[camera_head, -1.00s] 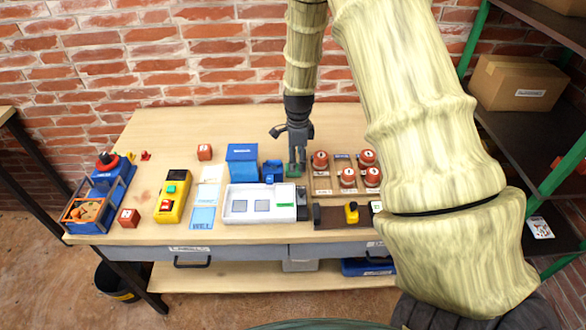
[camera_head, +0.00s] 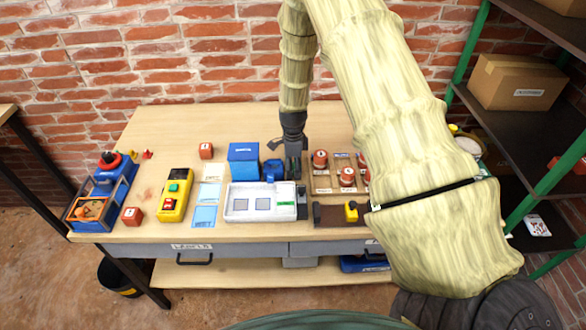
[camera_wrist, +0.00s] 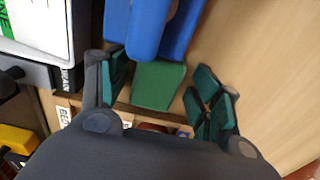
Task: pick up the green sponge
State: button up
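The green sponge (camera_wrist: 158,86) lies on the wooden bench in the wrist view, just below a blue object (camera_wrist: 152,28). My gripper (camera_head: 293,174) is low over the bench in the head view, right of the same blue object. Its two dark fingers with green pads are spread on either side of the sponge in the wrist view. In the head view the sponge is hidden behind my gripper.
A white tray (camera_head: 240,212) stands in front of my gripper. A wooden rack (camera_head: 325,183) with red round pieces is close on the right. A blue box (camera_head: 243,152) stands to the left. Bare bench top (camera_head: 235,118) lies behind.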

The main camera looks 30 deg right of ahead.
jog(key=shift+s+r, duration=0.3)
jog(key=shift+r, duration=0.05)
jog(key=c, duration=0.7)
jog(key=shift+c, duration=1.2)
jog(key=shift+w+r+b, duration=0.15)
jog(key=shift+r+b, duration=0.15)
jog(key=shift+r, duration=0.2)
notch_tip(320, 180, up, 9)
jog(key=shift+f+b, duration=0.1)
jog(key=shift+b, duration=1.05)
